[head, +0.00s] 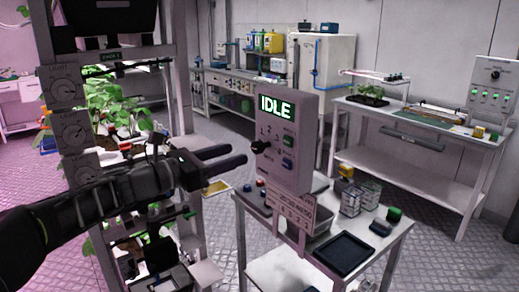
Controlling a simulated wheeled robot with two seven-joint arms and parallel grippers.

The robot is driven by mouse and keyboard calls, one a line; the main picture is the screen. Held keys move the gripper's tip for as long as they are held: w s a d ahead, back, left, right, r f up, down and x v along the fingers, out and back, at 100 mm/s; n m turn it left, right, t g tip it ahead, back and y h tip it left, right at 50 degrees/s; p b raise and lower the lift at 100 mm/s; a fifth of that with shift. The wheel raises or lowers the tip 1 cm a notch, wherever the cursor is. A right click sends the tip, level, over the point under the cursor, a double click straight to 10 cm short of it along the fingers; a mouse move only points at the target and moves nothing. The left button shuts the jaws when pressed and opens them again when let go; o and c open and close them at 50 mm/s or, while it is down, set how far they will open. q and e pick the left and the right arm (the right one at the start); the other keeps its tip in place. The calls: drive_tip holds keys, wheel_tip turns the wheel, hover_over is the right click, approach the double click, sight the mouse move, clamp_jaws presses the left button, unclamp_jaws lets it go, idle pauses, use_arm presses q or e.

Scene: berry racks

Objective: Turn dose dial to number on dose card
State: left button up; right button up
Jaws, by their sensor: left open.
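The dose panel (303,150) is a light grey upright box on a post, with a green lit display (277,107) reading IDLE. Its black dose dial (261,147) is low on the left of the face, under small numerals; its exact setting is too small to read. A green button and a blue button sit to the right of the dial. My left gripper (237,154) is open and empty, its fingers pointing right, just left of the dial and apart from it in the picture. A pale printed plate (291,210) hangs below the panel; whether it is the dose card is unclear. My right gripper is out of view.
A white cart (375,250) below the panel holds a dark tray (344,254), clear containers and small coloured blocks. A rack with dials and green plants (115,110) stands at left. A bench (425,130) is at right. Open floor lies between cart and bench.

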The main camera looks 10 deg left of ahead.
sight(254, 149)
use_arm(q)
drive_tip(key=shift+f, duration=0.1)
drive_tip(key=shift+w+d, duration=0.1)
drive_tip(key=p+x, duration=0.1)
drive_tip(key=x, duration=0.5)
drive_tip(key=shift+w+p, duration=0.1)
drive_tip(key=shift+p, duration=0.2)
drive_tip(key=shift+w+d, duration=0.45)
drive_tip(key=shift+w, duration=0.1)
clamp_jaws()
